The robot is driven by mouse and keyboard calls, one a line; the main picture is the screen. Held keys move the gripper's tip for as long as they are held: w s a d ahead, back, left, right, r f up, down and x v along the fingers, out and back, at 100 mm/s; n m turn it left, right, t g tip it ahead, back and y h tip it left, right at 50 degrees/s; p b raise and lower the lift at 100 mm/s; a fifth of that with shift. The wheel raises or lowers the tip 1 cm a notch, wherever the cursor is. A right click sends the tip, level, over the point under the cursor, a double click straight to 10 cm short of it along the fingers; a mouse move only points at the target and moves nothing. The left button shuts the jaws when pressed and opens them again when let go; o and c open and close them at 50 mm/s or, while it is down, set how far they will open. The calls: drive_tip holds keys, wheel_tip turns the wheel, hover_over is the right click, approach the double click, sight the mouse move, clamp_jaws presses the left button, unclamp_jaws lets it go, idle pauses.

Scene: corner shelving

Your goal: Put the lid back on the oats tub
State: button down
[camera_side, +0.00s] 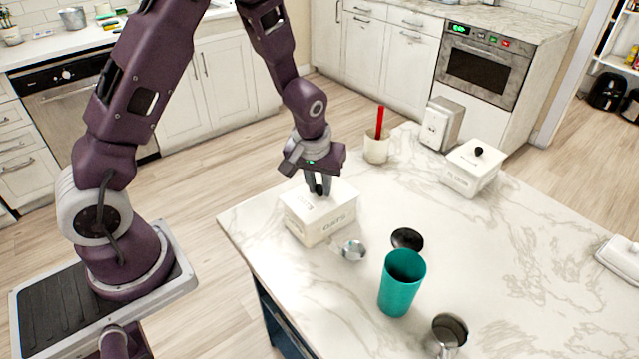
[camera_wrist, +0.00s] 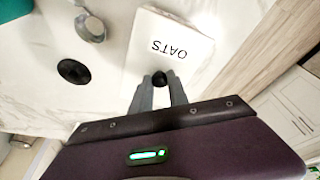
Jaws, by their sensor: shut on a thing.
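My gripper (camera_side: 318,189) points down and is shut on the lid's black knob (camera_wrist: 160,78). The tub's opening is hidden under the lid.
A black disc (camera_side: 407,239), a teal tumbler (camera_side: 399,287) and a metal pitcher (camera_side: 449,331) are to the right. A crock (camera_side: 376,149) and another white canister (camera_side: 470,170) stand behind. The counter's right middle is clear.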

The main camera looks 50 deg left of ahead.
idle(0.3)
drive_tip(key=c, duration=1.2)
unclamp_jaws()
drive_tip(key=shift+o, duration=0.3)
drive_tip(key=o, duration=0.4)
drive_tip(key=shift+o, duration=0.2)
drive_tip(key=shift+r, duration=3.5)
